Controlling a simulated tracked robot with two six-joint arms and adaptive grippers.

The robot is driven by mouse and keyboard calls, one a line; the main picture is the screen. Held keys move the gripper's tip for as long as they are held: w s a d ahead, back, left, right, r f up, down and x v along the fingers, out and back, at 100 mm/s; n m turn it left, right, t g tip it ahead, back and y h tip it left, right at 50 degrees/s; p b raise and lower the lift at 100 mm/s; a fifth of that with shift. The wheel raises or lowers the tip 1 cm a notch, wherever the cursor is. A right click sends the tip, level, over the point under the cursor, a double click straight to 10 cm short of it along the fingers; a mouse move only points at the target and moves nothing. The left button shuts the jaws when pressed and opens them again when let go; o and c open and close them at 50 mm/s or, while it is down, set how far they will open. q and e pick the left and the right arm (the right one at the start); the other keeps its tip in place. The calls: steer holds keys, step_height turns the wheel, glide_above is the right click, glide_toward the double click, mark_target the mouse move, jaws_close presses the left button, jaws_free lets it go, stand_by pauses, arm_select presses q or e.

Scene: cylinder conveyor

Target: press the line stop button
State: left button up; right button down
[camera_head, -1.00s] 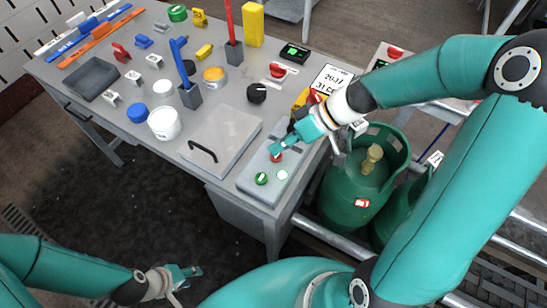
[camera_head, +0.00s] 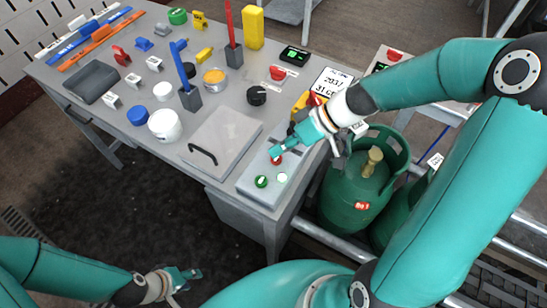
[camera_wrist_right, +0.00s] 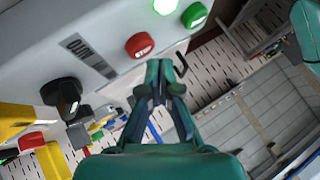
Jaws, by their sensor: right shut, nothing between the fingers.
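The red stop button (camera_head: 276,160) sits on the grey control box at the table's near right corner. In the right wrist view the red button (camera_wrist_right: 140,45) shows white lettering on its face. My right gripper (camera_head: 275,151) is shut and empty, with its tips right by the red button in the head view. In the right wrist view the closed fingertips (camera_wrist_right: 159,70) appear just beside the button; I cannot tell whether they touch it. My left gripper (camera_head: 190,275) hangs low at the front, away from the table, and its finger opening is unclear.
A green button (camera_head: 261,181) and a pale lit lamp (camera_head: 282,178) are on the same box. A black knob (camera_head: 257,95) stands behind. A grey lidded plate with a handle (camera_head: 222,140) lies to the left. A green gas cylinder (camera_head: 345,190) stands right of the table.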

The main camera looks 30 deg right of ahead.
mark_target(279, 157)
stand_by(0.3)
steer(key=shift+w+f+b, duration=0.1)
steer(key=shift+f+b, duration=0.3)
steer(key=shift+b, duration=0.35)
steer(key=shift+f+b, duration=0.45)
steer(key=shift+b, duration=0.25)
stand_by(0.6)
steer(key=shift+r, duration=0.1)
steer(key=shift+r+p, duration=0.4)
steer(key=shift+r, duration=0.4)
steer(key=shift+r, duration=0.1)
steer(key=shift+r+p, duration=1.4)
steer(key=shift+r, duration=1.05)
